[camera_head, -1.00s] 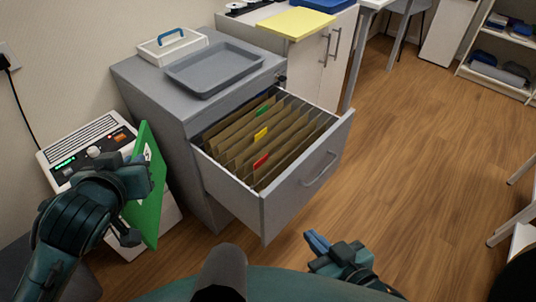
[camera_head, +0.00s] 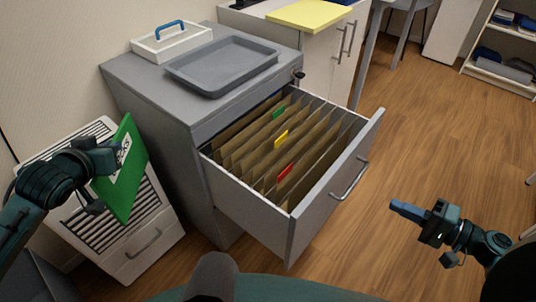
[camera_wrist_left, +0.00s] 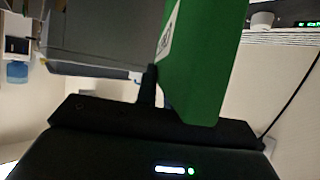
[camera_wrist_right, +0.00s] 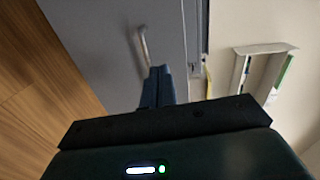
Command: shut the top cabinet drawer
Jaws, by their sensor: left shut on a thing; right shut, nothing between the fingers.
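The grey cabinet's top drawer (camera_head: 325,205) is pulled far out and holds several brown hanging folders with green, yellow and red tabs. Its bar handle (camera_head: 349,180) is on the front panel. The drawer front (camera_wrist_right: 105,35) and handle (camera_wrist_right: 142,48) also show in the right wrist view. My right gripper (camera_head: 400,208) is shut and empty, to the right of the drawer front and apart from it. My left gripper (camera_head: 108,158) is shut on a green folder (camera_head: 124,170), left of the cabinet. The folder fills the middle of the left wrist view (camera_wrist_left: 205,60).
On the cabinet top (camera_head: 135,85) are a grey tray (camera_head: 222,65) and a white caddy (camera_head: 172,43) with a blue handle. A white slatted unit (camera_head: 145,245) stands at the left. A yellow board (camera_head: 310,15) lies on the white cabinet behind. Wood floor at right is clear.

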